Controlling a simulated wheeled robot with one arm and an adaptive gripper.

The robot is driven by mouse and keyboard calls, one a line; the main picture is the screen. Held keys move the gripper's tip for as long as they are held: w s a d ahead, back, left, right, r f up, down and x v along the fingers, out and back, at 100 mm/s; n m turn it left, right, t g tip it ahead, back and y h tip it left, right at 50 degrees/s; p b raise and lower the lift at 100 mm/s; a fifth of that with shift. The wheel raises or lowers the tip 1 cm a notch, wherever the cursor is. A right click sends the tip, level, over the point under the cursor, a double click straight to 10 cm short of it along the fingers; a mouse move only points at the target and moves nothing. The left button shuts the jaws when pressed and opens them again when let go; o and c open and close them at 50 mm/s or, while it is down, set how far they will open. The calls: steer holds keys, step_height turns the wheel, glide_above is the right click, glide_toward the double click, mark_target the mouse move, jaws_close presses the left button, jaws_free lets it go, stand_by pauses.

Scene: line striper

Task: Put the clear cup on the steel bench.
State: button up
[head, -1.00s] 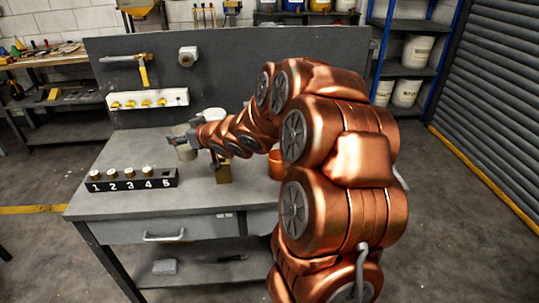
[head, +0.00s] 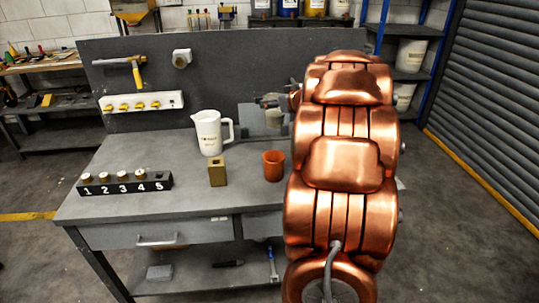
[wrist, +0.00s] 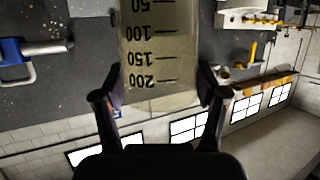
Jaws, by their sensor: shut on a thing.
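The clear cup (wrist: 160,60) fills the top middle of the wrist view, with dark graduation marks that read upside down there. My gripper (wrist: 164,96) is shut on it, one finger on each side.
On the bench stand a white jug (head: 208,133), a brass block (head: 217,172), an orange cup (head: 273,165) and a black numbered rack (head: 124,184). The front middle of the bench top is clear.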

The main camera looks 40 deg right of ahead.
step_height(320, 180, down, 14)
steer(key=b, duration=0.3)
steer(key=shift+d+r+b, duration=0.1)
steer(key=shift+b, duration=0.2)
steer(key=shift+w+r, duration=0.15)
steer(key=shift+w, duration=0.05)
steer(key=shift+w+d, duration=0.1)
steer(key=shift+w, duration=0.35)
steer(key=x, duration=0.2)
steer(key=shift+w+d+r, duration=0.15)
steer(key=shift+w, duration=0.3)
steer(key=shift+s+f, duration=0.1)
steer(key=shift+f, duration=0.3)
steer(key=shift+f, duration=0.4)
